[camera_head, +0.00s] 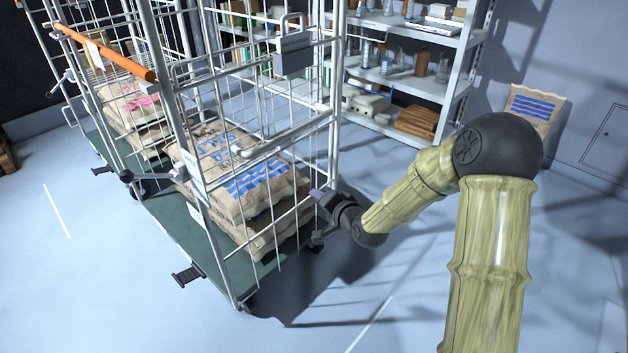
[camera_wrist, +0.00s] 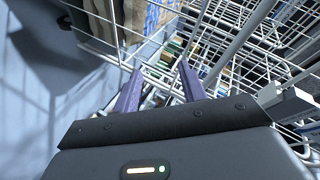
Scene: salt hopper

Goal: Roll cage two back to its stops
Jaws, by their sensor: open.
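A wire roll cage (camera_head: 208,225) with a green base and several printed sacks (camera_head: 240,175) stands at the centre-left of the head view. A grey padlock-shaped tag (camera_head: 293,58) hangs high on it; its lettering is too small to read. Another cage with an orange handle bar (camera_head: 105,53) and sacks stands close behind on the left. I cannot tell which is cage two. My gripper (camera_head: 320,196) is open beside the near cage's right post, low down. In the wrist view, its two purple fingers (camera_wrist: 160,86) point at wire bars (camera_wrist: 205,45); contact cannot be told.
White floor lines (camera_head: 370,325) lie at the front and at the left (camera_head: 57,210). A grey shelf rack (camera_head: 450,92) with jars and boxes stands behind. A sack (camera_head: 535,108) leans on the right wall. The floor in front of the cages is clear.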

